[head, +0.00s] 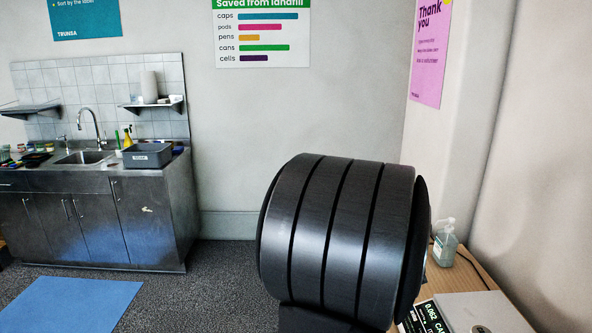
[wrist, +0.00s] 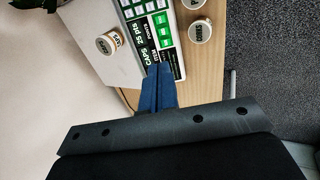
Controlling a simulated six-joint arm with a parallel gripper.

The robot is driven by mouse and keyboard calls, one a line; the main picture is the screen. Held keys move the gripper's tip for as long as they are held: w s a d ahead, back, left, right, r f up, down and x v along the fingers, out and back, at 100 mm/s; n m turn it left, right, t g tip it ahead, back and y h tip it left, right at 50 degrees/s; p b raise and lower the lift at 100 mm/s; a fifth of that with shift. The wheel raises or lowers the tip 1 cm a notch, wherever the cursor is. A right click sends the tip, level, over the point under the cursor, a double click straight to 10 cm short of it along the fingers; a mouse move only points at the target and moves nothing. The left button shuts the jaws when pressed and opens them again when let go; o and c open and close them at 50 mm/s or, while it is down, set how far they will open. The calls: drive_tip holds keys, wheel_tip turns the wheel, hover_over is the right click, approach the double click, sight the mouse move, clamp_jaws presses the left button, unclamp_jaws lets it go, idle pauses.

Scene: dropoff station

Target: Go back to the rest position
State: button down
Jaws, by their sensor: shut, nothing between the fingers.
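My gripper (wrist: 159,72) shows in the wrist view as two blue fingers pressed together, with nothing between them. It points toward a light box with a keypad and dark label panels (wrist: 163,27) on a wooden table. The fingertips overlap the lower edge of the panels in the picture; I cannot tell the height between them. In the head view a large black ribbed cylinder, a part of my own arm, fills the centre and hides the gripper.
A small jar (wrist: 110,43) stands on the box, another jar (wrist: 200,31) on the wooden table (wrist: 205,75). In the head view a sanitizer bottle (head: 445,244) stands behind the box (head: 478,312). A sink counter (head: 95,185) is far left; carpet lies between.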

idle(0.6)
drive_tip(key=s+a+r+t+y, duration=0.1)
drive_tip(key=s+a+r, duration=0.3)
drive_tip(key=s, duration=0.5)
drive_tip(key=s+a+r, duration=0.3)
drive_tip(key=s+a, duration=0.2)
drive_tip(key=s, duration=0.5)
drive_tip(key=s+a+f+m+t+y, duration=0.1)
drive_tip(key=s+a+f+m+t, duration=0.3)
drive_tip(key=a+f, duration=0.4)
drive_tip(key=shift+s+a+f+m+y, duration=0.2)
drive_tip(key=shift+s+f+m+y, duration=0.1)
drive_tip(key=shift+f+m, duration=0.15)
